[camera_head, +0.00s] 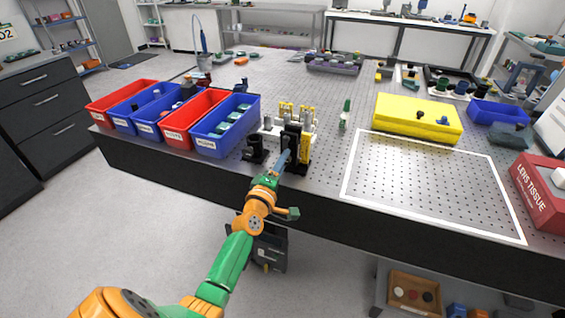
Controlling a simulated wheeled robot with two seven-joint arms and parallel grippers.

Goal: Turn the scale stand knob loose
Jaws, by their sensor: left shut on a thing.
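My left arm reaches up from the bottom left to the front edge of the perforated table. My left gripper (284,156) is at the black upright stand (293,134), which I take for the scale stand. It is shut on a small part low on the stand's near side, where the knob would be. The gripper covers this part, so its shape and how far it is turned cannot be seen. The stand is upright. My right gripper is out of view.
A short black cylindrical piece (254,149) stands just left of the gripper. A rack with yellow-topped pieces (297,112) is close behind. Red and blue bins (222,142) line the left. A yellow case (419,118) and a bare white-outlined area (432,178) lie right.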

